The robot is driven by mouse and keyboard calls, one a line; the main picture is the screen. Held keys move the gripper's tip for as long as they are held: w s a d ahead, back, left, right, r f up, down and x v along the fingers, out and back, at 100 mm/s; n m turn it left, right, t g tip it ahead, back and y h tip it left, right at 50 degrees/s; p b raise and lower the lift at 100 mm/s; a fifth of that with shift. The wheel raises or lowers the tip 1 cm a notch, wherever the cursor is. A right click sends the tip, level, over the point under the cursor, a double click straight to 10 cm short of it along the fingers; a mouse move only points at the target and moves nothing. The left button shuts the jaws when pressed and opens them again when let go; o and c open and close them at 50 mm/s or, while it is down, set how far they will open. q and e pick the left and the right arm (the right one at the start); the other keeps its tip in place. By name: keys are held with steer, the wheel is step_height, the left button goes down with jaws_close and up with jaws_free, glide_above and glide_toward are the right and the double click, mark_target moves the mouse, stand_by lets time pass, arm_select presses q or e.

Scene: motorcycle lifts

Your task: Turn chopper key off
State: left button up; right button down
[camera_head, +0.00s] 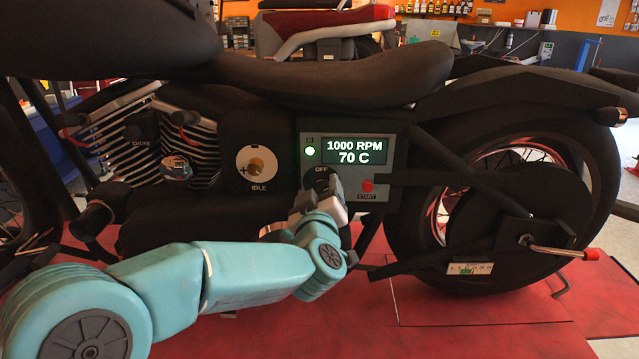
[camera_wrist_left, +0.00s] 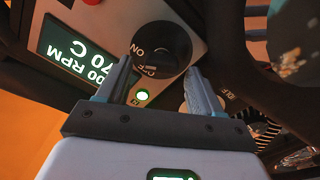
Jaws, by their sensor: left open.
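The chopper's key switch (camera_head: 321,178) is a black round dial marked OFF on the grey control panel (camera_head: 396,153), mostly hidden behind my left gripper (camera_head: 322,193) in the head view. In the left wrist view the dial (camera_wrist_left: 162,46) shows ON and OFF labels and a dark raised bar across it. My left gripper (camera_wrist_left: 160,68) is open, one finger on each side of the dial's near part. Whether the fingers touch the dial I cannot tell. The panel screen (camera_head: 354,151) reads 1000 RPM and 70 C, and a green light (camera_head: 310,151) is lit. My right gripper is not in view.
A red START button (camera_head: 367,186) is on the panel's lower right. An IDLE knob (camera_head: 256,165) is left of the panel. The black seat (camera_head: 340,78) overhangs above, and the rear wheel (camera_head: 500,200) is to the right. Red flooring (camera_head: 460,310) lies below.

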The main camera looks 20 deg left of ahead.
arm_select(q)
steer(key=shift+w+a, duration=0.2)
steer(key=shift+w, duration=0.25)
steer(key=shift+w+d, duration=0.1)
steer(key=shift+c, duration=0.3)
steer(key=c, duration=1)
